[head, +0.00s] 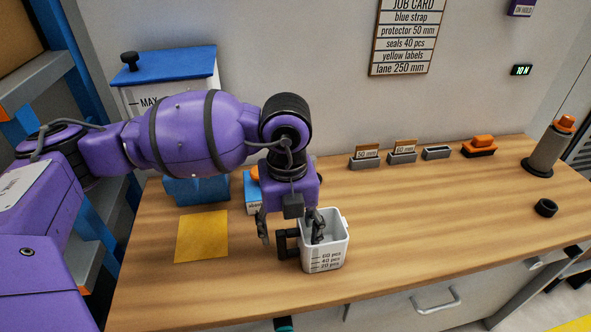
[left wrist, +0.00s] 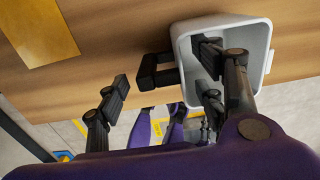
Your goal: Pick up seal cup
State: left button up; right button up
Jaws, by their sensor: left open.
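The seal cup (head: 326,257) is a white, square-sided cup with a 20, 40 and 60 pcs scale and a black handle (head: 286,243) on its left side. It stands upright on the bench near the front edge. My left gripper (head: 291,239) points down over the cup's left side and is open. One finger reaches into the cup's mouth and the other is outside, left of the handle. In the left wrist view the cup (left wrist: 265,50) shows one finger inside it, and the handle (left wrist: 157,73) lies between the fingers. My right gripper is out of view.
A yellow sheet (head: 201,236) lies on the wooden bench (head: 430,220) to the left. Blue boxes stand behind my left arm. Grey card holders (head: 402,157), an orange-and-black item (head: 480,146), a grey cylinder (head: 547,150) and a black ring (head: 545,208) are to the right. The bench right of the cup is clear.

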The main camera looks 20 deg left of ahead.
aim_at(289, 251)
pick_arm(q)
notch_tip(289, 251, down, 6)
jog(key=shift+f, duration=0.1)
jog(key=shift+c, duration=0.2)
jog(key=c, duration=1.2)
jog(key=shift+r, duration=0.2)
